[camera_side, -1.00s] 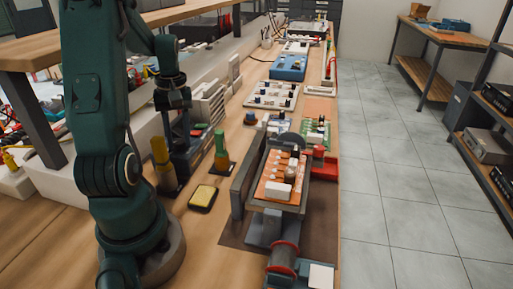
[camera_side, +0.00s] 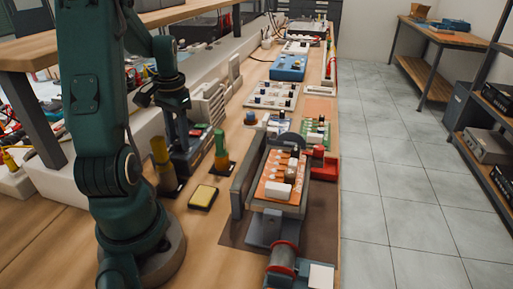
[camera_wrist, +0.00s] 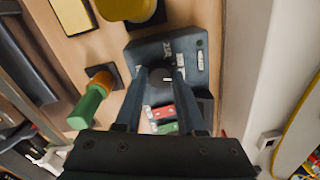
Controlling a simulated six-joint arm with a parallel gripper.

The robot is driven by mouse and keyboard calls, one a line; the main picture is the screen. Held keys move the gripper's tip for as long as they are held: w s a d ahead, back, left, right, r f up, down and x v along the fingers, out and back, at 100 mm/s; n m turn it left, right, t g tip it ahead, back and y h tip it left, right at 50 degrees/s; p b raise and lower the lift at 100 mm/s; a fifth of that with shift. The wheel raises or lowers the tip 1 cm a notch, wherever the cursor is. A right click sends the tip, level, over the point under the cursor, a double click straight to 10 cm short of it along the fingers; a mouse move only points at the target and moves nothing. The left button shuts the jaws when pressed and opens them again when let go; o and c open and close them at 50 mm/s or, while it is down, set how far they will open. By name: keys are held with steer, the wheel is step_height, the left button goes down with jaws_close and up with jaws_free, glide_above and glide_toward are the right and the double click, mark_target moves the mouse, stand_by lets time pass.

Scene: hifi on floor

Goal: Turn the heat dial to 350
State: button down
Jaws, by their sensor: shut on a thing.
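The heat dial (camera_wrist: 159,78) is a dark round knob on the face of a dark grey station (camera_wrist: 147,53). In the wrist view my gripper (camera_wrist: 161,71) has one finger on each side of the dial and is shut on it. A small white mark shows beside the dial; the scale numbers are too small to read. In the side view the station (camera_side: 198,158) stands on the bench right of my arm, with my gripper (camera_side: 178,143) pointing down at it. There the fingers and dial are hard to make out.
Red and green buttons (camera_wrist: 162,112) sit on the station near the dial. A green-handled tool in an orange holder (camera_side: 221,152) stands close on the right. A yellow sponge tray (camera_side: 203,196) lies in front. A vise with an orange board (camera_side: 280,180) is further right.

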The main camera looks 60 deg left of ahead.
steer(key=shift+m, duration=0.7)
steer(key=c, duration=0.5)
jaws_free()
steer(key=shift+d+r, duration=0.1)
steer(key=shift+r, duration=2.5)
